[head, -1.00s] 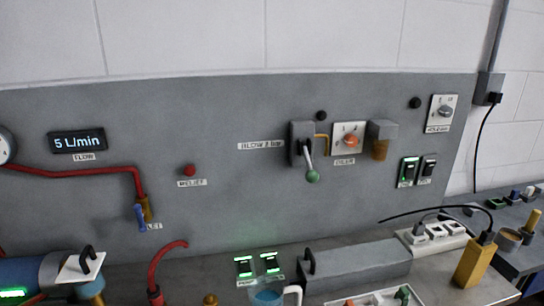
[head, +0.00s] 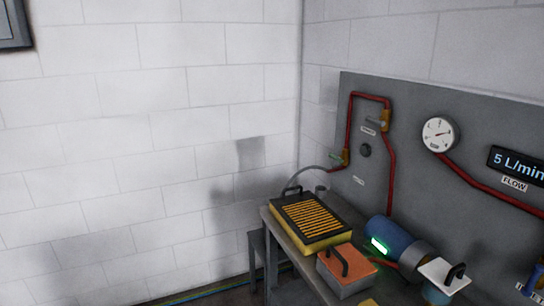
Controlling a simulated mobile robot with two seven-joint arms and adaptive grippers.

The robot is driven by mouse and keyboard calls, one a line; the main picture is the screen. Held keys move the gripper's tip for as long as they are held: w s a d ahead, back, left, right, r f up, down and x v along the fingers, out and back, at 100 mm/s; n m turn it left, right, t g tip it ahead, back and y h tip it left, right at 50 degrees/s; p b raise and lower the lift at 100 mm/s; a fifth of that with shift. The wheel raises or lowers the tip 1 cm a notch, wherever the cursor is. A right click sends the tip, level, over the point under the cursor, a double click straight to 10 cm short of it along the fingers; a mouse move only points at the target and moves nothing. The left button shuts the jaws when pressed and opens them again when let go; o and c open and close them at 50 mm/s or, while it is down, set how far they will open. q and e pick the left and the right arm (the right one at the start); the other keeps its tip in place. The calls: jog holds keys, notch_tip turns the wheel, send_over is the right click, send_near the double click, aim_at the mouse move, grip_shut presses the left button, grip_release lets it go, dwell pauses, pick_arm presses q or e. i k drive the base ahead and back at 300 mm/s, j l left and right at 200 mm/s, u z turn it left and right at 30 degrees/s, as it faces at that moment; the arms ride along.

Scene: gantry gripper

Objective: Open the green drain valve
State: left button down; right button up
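A grey hose curves from this valve down to the left, behind the yellow-framed box. It is too small to tell whether the valve is open or shut. Neither of my grippers is in the head view.
A bench (head: 285,240) holds a yellow box with a slatted top (head: 308,217), an orange-lidded box (head: 345,268) and a blue cylinder (head: 397,242). A second brass valve (head: 378,122) and a round gauge (head: 438,134) are on the panel (head: 410,180). White block walls stand at left.

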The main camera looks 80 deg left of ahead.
aim_at(338, 159)
jog(key=u, duration=2)
jog(key=i+j+z, duration=0.15)
jog(key=z, duration=0.25)
jog(key=i+j+z, duration=0.1)
jog(key=j+z, duration=0.3)
